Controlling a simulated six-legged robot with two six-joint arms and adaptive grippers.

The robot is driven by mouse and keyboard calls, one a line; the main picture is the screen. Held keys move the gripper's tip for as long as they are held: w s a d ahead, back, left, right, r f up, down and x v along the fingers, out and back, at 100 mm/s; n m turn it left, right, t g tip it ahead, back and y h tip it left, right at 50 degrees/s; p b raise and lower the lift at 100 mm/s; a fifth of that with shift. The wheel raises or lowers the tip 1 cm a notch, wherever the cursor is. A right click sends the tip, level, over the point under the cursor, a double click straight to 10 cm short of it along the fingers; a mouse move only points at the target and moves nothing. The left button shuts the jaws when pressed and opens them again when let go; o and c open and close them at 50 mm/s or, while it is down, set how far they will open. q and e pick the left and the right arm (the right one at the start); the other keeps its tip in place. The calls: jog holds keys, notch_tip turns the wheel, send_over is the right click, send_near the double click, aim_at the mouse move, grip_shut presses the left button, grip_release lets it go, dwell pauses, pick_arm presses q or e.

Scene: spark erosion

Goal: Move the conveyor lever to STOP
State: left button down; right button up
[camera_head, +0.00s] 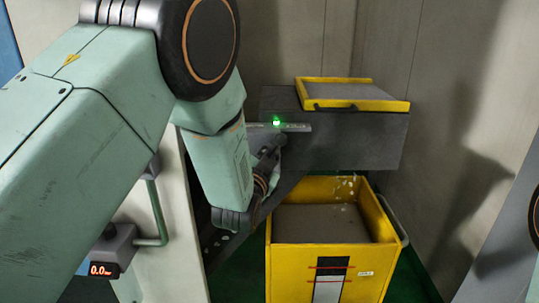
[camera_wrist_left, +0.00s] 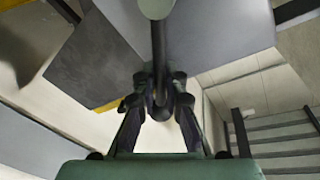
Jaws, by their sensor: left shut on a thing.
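The conveyor lever shows in the left wrist view as a dark rod (camera_wrist_left: 158,48) with a rounded grey end at the top edge. My left gripper (camera_wrist_left: 160,88) is shut on this rod, with one finger on each side. In the head view my left gripper (camera_head: 271,150) is at the grey conveyor housing (camera_head: 365,140), just below a lit green lamp (camera_head: 276,122) and a pale label strip (camera_head: 296,128). There the gripper and arm hide most of the lever. I cannot read any STOP marking. My right gripper is not in view.
A yellow-rimmed tray (camera_head: 390,104) sits on top of the housing. A yellow bin (camera_head: 320,258) with grey contents stands below it. A box with a red readout (camera_head: 102,269) and a pipe are at the lower left. Pale wall panels stand close behind.

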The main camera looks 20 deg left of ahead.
pick_arm(q)
jog(key=shift+a+r, duration=0.1)
dwell(0.4)
jog(key=shift+s+a+r+n+t+b, duration=0.1)
jog(key=shift+a+r+n+t+b, duration=0.2)
jog(key=shift+n, duration=0.5)
jog(key=shift+s+a+r+n+t+b, duration=0.1)
jog(key=shift+a+n+b, duration=0.2)
jog(key=shift+a+n, duration=0.35)
jog(key=shift+s+a+r+n+t+y+b, duration=0.2)
jog(key=shift+a+n+b, duration=0.25)
jog(key=shift+n, duration=0.65)
jog(key=shift+s+a+r+n+t+y+b, duration=0.1)
jog(key=shift+a+n+t+y+b, duration=0.3)
jog(key=shift+n, duration=0.65)
jog(key=shift+a, duration=0.15)
jog(key=c, duration=1.4)
grip_release()
jog(key=shift+f, duration=0.15)
jog(key=shift+s, duration=0.1)
jog(key=v, duration=1.1)
jog(key=shift+s+r, duration=0.2)
jog(key=shift+s, duration=0.3)
